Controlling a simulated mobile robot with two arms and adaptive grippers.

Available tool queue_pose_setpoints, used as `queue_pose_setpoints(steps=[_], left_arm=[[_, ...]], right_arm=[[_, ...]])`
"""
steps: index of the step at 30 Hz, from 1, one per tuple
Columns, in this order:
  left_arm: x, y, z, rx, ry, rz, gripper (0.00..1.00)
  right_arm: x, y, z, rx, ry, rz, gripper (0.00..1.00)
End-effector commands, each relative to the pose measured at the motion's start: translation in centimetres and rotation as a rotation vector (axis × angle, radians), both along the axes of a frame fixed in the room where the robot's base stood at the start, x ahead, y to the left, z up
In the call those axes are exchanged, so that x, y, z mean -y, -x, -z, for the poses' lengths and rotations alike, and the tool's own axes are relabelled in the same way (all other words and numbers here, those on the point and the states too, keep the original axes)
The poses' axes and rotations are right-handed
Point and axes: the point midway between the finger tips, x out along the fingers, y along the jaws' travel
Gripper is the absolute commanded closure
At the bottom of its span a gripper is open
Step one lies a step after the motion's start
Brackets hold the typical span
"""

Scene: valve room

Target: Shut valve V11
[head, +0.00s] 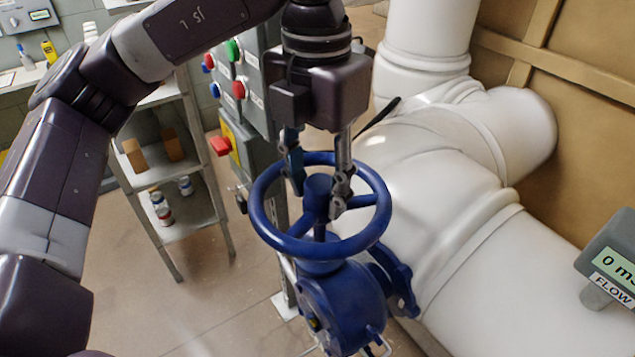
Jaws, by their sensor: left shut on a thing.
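A blue handwheel (259,219) with spokes and a round hub sits on top of a blue valve body (343,303) on the white pipe. No V11 tag is readable on it. My left gripper (318,187) points down into the handwheel from above. Its two fingers stand on either side of the hub, inside the rim, and it is shut on the handwheel at its middle. The exact contact of the fingertips is hard to see. My right gripper is not in view.
Large white pipes (485,280) fill the right side, close beside the handwheel. A flow meter (612,262) is at the right edge. A control panel (240,85) with coloured buttons and a metal shelf (193,226) stand behind to the left. Open floor (130,300) lies at lower left.

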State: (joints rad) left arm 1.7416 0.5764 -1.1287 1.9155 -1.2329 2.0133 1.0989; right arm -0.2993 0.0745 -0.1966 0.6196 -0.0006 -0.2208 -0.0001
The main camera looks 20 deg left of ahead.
Motion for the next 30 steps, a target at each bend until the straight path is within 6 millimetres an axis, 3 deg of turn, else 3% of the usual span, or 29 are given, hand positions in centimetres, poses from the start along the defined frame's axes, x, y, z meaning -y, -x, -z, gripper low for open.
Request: queue_pose_setpoints(steps=[9, 17, 30], left_arm=[[0.3, 0.3, 0.6, -0.016, 0.001, 0.423, 0.88], [0.3, 0.4, 0.7, -0.017, 0.002, 0.567, 0.89], [0.4, 0.5, 0.6, -0.015, 0.002, 1.125, 0.88]], right_arm=[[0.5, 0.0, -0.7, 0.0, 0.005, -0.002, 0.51], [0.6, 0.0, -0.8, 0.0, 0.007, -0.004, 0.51], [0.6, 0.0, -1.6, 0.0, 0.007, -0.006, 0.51]])
